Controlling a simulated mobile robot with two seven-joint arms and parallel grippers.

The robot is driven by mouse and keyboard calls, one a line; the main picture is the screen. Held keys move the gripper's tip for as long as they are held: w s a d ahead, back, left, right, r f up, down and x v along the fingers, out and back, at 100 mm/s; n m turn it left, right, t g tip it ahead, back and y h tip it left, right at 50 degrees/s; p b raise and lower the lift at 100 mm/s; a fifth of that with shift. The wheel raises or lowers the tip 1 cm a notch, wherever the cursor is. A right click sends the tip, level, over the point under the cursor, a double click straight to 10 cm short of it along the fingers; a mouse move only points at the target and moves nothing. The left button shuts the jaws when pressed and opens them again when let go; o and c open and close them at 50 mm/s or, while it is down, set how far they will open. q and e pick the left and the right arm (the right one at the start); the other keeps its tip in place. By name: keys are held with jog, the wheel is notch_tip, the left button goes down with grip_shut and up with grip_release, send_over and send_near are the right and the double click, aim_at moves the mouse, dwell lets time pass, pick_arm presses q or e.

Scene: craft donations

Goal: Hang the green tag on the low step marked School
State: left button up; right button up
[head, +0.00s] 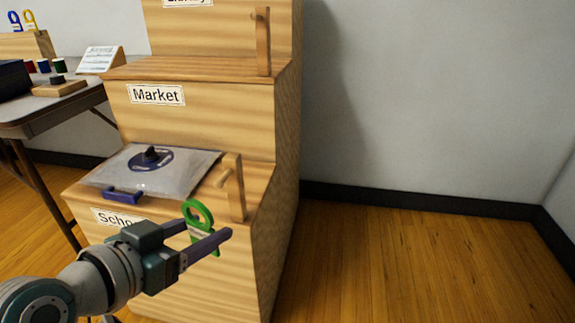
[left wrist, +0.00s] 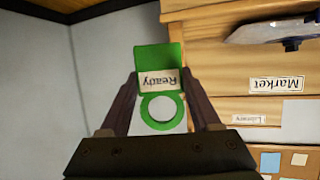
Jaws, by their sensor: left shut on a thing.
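My left gripper (head: 208,242) is shut on the green tag (head: 196,213), a ring-topped tag held in front of the low step. In the left wrist view the tag (left wrist: 158,72) sits between the fingers (left wrist: 163,112), and its label reads "Ready". The low step (head: 92,200) carries a partly hidden label (head: 114,218) reading "Scho...". A wooden post with a peg (head: 233,187) stands at the right end of this step, just behind and right of the tag. The tag appears apart from the peg. My right gripper is in neither view.
A table (head: 55,105) with small items stands left. The floor at right is clear.

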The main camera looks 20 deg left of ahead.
aim_at(236, 191)
pick_arm(q)
jog(key=shift+w+a+f+b, duration=0.1)
jog(key=shift+w+a+b, duration=0.25)
jog(key=shift+w+b, duration=0.85)
jog(key=shift+w+a+f+b, duration=0.15)
jog(key=shift+w+a+b, duration=0.35)
jog(key=shift+w, duration=1.3)
jog(key=shift+w+a+f+b, duration=0.1)
jog(key=shift+w+a+b, duration=0.15)
jog(key=shift+w+b, duration=0.95)
jog(key=shift+b+x, duration=0.3)
jog(key=shift+x, duration=0.65)
jog(key=shift+a, duration=0.2)
jog(key=o, duration=1.4)
